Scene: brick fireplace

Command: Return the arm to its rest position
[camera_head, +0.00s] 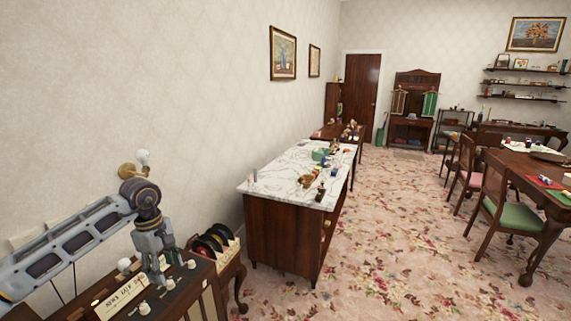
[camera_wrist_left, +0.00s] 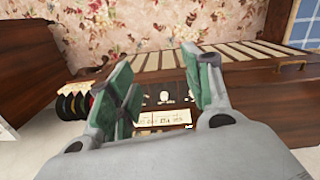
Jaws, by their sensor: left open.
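My left arm comes in from the left in the head view. My left gripper (camera_head: 158,272) points down over a dark wooden cabinet top with white knobs and a lettered label (camera_head: 122,292). In the left wrist view my left gripper (camera_wrist_left: 160,88) has its green-padded fingers apart with nothing between them. Beyond the fingers lie the lettered label (camera_wrist_left: 165,118) and a white knob (camera_wrist_left: 164,97). I cannot tell the exact gap between the fingertips and the panel. My right gripper is in neither view.
A rack of dark discs (camera_head: 212,240) stands just right of the gripper. A wall lamp (camera_head: 139,164) is close behind the arm. A marble-topped cabinet (camera_head: 283,173) with small items stands further right. The flowered carpet (camera_head: 390,235) is open between it and the dining chairs.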

